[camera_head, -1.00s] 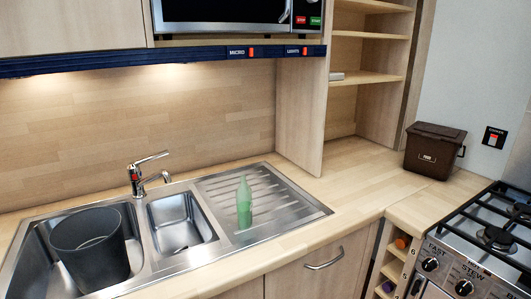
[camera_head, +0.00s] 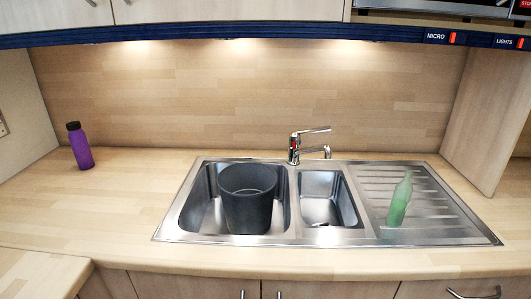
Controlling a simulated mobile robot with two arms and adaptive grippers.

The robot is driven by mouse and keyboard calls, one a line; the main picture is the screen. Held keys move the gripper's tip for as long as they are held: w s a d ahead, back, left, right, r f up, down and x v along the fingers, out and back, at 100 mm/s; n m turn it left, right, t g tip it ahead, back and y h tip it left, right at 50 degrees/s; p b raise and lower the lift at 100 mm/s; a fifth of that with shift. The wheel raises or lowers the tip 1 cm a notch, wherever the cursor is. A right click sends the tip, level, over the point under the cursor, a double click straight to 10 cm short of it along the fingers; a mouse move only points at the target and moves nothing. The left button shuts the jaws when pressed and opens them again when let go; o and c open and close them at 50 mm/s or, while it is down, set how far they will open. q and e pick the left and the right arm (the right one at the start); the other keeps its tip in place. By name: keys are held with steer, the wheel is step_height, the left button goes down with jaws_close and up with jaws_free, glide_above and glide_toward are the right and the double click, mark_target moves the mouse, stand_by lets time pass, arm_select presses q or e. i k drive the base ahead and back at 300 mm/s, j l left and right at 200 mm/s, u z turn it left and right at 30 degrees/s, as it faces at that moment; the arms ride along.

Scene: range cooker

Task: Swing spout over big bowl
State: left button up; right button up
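The chrome tap (camera_head: 294,147) stands at the back of the sink, on the ledge between its two basins. Its spout (camera_head: 318,151) points right and its tip is over the back of the small bowl (camera_head: 322,200). Its lever (camera_head: 314,130) also points right. The big bowl (camera_head: 196,211) is the left basin and holds a dark grey bin (camera_head: 248,199) standing upright. Neither gripper shows in the head view.
A green translucent bottle (camera_head: 399,202) stands on the ribbed drainer (camera_head: 445,217) at the right. A purple bottle (camera_head: 80,148) stands on the worktop at the back left. The worktop (camera_head: 120,210) left of the sink is mostly clear. Cabinets hang above.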

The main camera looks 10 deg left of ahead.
mark_target(291, 152)
steer(key=l+u, duration=0.15)
steer(key=u, duration=0.25)
steer(key=l+u, duration=0.15)
steer(key=u, duration=0.3)
steer(key=l+u, duration=0.15)
steer(key=l, duration=0.4)
steer(key=l+u, duration=0.1)
steer(key=l, duration=0.4)
steer(key=k+l+u, duration=0.15)
steer(key=l, duration=0.4)
steer(key=l+u, duration=0.15)
steer(key=l, duration=0.4)
